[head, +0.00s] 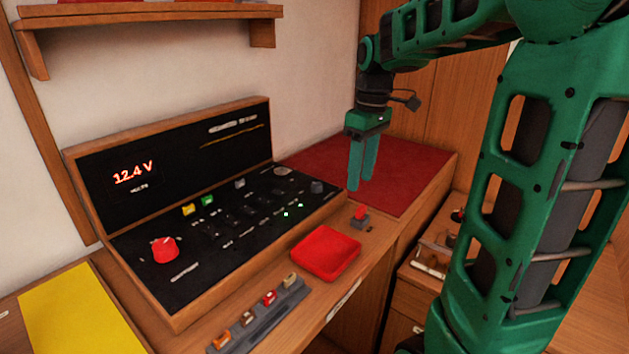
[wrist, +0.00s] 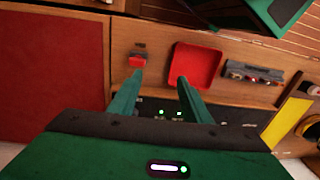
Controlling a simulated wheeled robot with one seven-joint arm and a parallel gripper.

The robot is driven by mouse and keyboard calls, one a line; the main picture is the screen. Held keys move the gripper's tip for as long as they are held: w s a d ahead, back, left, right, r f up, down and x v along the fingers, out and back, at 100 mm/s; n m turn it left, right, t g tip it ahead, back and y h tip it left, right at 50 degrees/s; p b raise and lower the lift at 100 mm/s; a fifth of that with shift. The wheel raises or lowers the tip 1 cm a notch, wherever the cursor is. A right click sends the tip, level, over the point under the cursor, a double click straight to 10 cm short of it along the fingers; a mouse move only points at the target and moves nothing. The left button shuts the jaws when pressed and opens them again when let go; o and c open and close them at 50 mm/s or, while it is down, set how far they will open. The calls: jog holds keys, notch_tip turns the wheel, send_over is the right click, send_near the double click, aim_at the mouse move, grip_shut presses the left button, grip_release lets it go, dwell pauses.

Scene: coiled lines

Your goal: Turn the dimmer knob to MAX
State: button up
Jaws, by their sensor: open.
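The black control panel (head: 225,232) sits in a wooden case with a raised back showing "12.4 V". A dark round knob (head: 317,187) stands at its right end, and a larger red knob (head: 164,249) at its left end. The labels are too small to read, so I cannot tell which is the dimmer or where it points. My gripper (head: 360,183) is open and empty, pointing down, to the right of the panel and apart from it. In the wrist view my gripper (wrist: 159,79) hides part of the panel, whose green lights (wrist: 170,112) show between the fingers.
A red tray (head: 326,254) lies on the desk before the panel. A small red-topped switch (head: 360,215) is to its right. A grey strip with several coloured pieces (head: 262,312) lies front left. A red mat (head: 405,173) covers the right side. A wooden shelf (head: 150,18) hangs above.

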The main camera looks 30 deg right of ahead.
aim_at(316, 184)
jog(key=w+a+r+n, duration=0.1)
jog(key=w+a+n, duration=0.1)
jog(key=w+n, duration=1.15)
jog(key=w+f, duration=0.1)
jog(key=f, duration=0.2)
jog(key=w+f+m, duration=0.1)
jog(key=f, duration=0.3)
jog(key=w+f+m, duration=0.1)
jog(key=f, duration=0.2)
jog(key=shift+w+f+m+g+h, duration=0.2)
jog(key=shift+f+m+g+h, duration=0.05)
jog(key=shift+f+g+h, duration=0.1)
jog(key=c, duration=1)
jog(key=shift+a, duration=0.2)
jog(key=shift+c, duration=0.2)
jog(key=shift+d, duration=0.15)
